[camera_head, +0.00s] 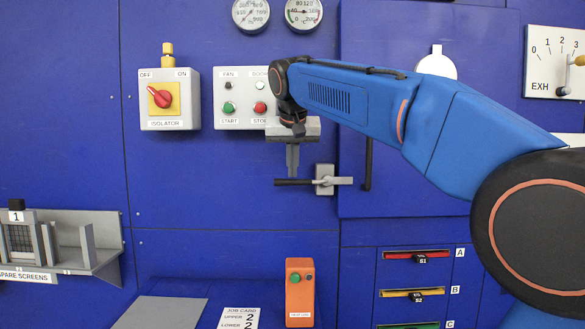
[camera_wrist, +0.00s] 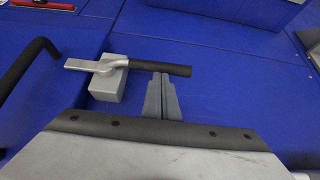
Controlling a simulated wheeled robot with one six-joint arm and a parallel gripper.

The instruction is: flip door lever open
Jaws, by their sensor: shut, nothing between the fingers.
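The door lever has a black grip (camera_head: 293,182) and a grey metal block (camera_head: 325,186) at the left edge of the door (camera_head: 410,130). It lies horizontal, its grip pointing left in the head view. In the wrist view the black grip (camera_wrist: 165,70) points right from the grey block (camera_wrist: 108,85). My gripper (camera_head: 292,173) is shut and empty, its fingers pointing down just above the grip in the head view. In the wrist view the fingertips (camera_wrist: 161,77) meet the grip's edge near its middle. I cannot tell whether they touch it.
A black vertical door handle (camera_head: 367,165) stands right of the lever; it also shows in the wrist view (camera_wrist: 22,68). The START/STOP panel (camera_head: 240,98) is left of my gripper. An orange box (camera_head: 299,290) is below. The blue panel left of the lever is clear.

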